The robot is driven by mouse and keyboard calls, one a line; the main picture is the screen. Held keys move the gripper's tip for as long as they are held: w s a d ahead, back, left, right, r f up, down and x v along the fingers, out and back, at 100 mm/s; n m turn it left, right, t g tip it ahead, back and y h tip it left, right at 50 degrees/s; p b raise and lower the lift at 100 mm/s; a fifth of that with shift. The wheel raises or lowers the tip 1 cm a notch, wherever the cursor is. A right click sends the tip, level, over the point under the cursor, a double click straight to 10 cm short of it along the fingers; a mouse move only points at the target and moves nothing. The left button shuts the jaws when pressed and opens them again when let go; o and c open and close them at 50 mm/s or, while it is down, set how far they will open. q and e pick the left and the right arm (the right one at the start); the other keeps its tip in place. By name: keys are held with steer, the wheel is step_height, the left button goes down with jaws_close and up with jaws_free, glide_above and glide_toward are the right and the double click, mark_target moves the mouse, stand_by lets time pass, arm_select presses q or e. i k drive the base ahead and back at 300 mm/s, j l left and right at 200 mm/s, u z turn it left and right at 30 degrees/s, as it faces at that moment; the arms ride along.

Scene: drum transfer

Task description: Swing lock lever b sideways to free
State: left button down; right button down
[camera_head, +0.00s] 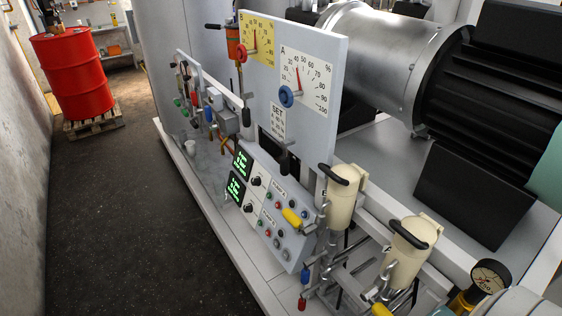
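Neither of my grippers shows in the head view. Two cream canisters stand at the lower right. The rear one (342,202) bears a letter that looks like B, and the front one (407,262) looks marked A. Each has a black curved handle on top; the rear black handle (334,174) lies across its canister. A yellow-gripped lever (291,217) sticks out beside the rear canister, and another yellow grip (381,310) shows below the front one. No readable label tells which part is lock lever b. Mechanisms behind and below the canisters are partly hidden.
A panel carries a yellow dial B (258,38) and a white dial A (304,80). Below are a control box (270,208) and a black-knobbed lever (286,160). A pressure gauge (490,277) is at lower right. A red drum (72,73) stands on a pallet. The left floor is clear.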

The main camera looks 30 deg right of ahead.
mark_target(246, 114)
steer(key=i+j+z, duration=0.2)
steer(key=z, duration=0.25)
steer(key=i+j+z, duration=0.3)
steer(key=z, duration=0.15)
